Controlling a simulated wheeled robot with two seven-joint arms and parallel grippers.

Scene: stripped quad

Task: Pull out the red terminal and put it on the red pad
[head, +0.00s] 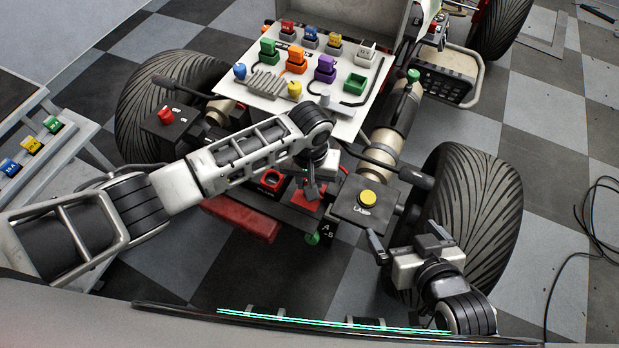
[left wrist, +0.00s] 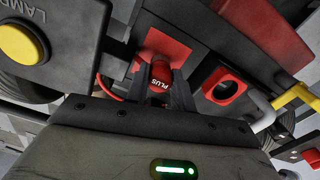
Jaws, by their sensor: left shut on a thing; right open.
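The red terminal (left wrist: 161,70), marked PLUS, is between the fingers of my left gripper (left wrist: 160,82) in the left wrist view. My left gripper is shut on it. The red pad (left wrist: 178,50) shows right behind the terminal; whether the two touch I cannot tell. In the head view the red pad (head: 302,203) lies under my left gripper (head: 312,190), whose fingers hide the terminal. A red-rimmed socket (left wrist: 225,87) is beside the pad, with a dark, empty opening; it also shows in the head view (head: 271,180). My right gripper (head: 405,240) is open and empty, right of the lamp box.
The black box with the yellow LAMP button (head: 367,198) stands close to the right of the pad. A white panel (head: 290,100) with several coloured connectors lies beyond. A black box with a red switch (head: 167,115) is at the left. Large tyres (head: 480,205) flank the work area.

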